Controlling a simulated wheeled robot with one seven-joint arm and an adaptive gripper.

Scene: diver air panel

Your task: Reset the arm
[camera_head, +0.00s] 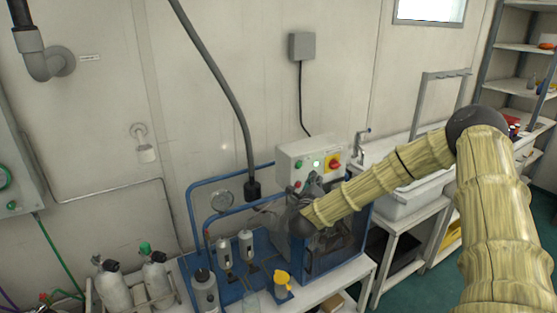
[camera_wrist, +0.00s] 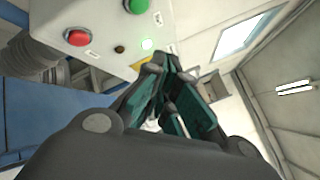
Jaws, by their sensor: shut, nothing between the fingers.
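My arm, in a ribbed yellowish cover, reaches in from the right in the head view. My gripper (camera_wrist: 172,82) is shut and empty in the wrist view. It also shows in the head view (camera_head: 314,184), dark and close in front of the grey control box (camera_head: 290,154). The box has a green button (camera_wrist: 137,5), a red button (camera_wrist: 78,37) and a lit pale green lamp (camera_wrist: 147,44). A red and yellow rotary switch (camera_head: 334,165) is on the box's right side. My gripper hides the box's lower middle; I cannot tell whether they touch.
A blue-framed machine (camera_head: 330,257) stands under the box, below my wrist. A pressure gauge (camera_head: 222,201), a yellow-topped jug (camera_head: 282,284) and bottles are to its left. A white sink (camera_head: 407,200) and shelves stand right. The upper wall area is mostly clear.

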